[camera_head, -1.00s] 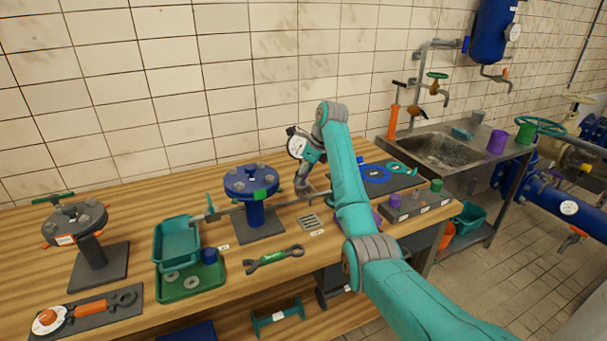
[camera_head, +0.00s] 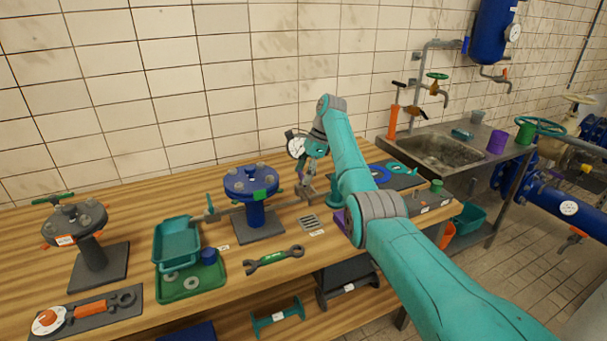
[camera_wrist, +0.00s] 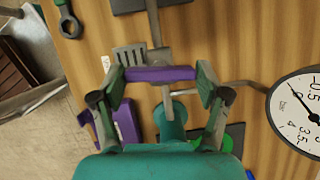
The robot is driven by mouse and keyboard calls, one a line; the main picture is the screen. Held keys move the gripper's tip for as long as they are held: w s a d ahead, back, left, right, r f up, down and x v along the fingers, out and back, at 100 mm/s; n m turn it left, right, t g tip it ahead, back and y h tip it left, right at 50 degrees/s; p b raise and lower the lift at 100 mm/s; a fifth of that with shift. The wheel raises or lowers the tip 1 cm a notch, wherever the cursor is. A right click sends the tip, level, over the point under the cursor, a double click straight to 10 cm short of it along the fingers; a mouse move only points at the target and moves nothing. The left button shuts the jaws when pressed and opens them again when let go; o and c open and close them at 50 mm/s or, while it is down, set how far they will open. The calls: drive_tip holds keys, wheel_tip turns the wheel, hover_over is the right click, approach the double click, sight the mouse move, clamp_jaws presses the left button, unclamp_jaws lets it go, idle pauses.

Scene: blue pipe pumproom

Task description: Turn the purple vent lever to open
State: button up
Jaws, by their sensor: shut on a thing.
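The purple vent lever (camera_wrist: 158,74) lies crosswise between my gripper's fingers in the wrist view, on a grey pipe fitting. My gripper (camera_wrist: 160,82) is shut on it, with one finger at each end. In the head view my gripper (camera_head: 305,180) is at the end of the grey pipe, right of the blue flanged vessel (camera_head: 252,183). Only a sliver of the lever shows there, and its exact angle to the pipe is hard to tell.
A white dial gauge (camera_head: 296,146) stands close behind my gripper; it also shows in the wrist view (camera_wrist: 300,112). A green tray (camera_head: 190,282) is at left. A sink (camera_head: 440,148) is at right.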

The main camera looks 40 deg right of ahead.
drive_tip(key=shift+n+g, duration=0.3)
drive_tip(key=shift+n, duration=0.5)
drive_tip(key=shift+f, duration=0.1)
drive_tip(key=o, duration=1.2)
drive_tip(key=shift+c, duration=0.2)
drive_tip(key=w+v, duration=0.1)
drive_tip(key=v, duration=0.6)
drive_tip(key=shift+s+d+r, duration=0.15)
drive_tip(key=shift+s+r, duration=0.1)
drive_tip(key=shift+s, duration=0.2)
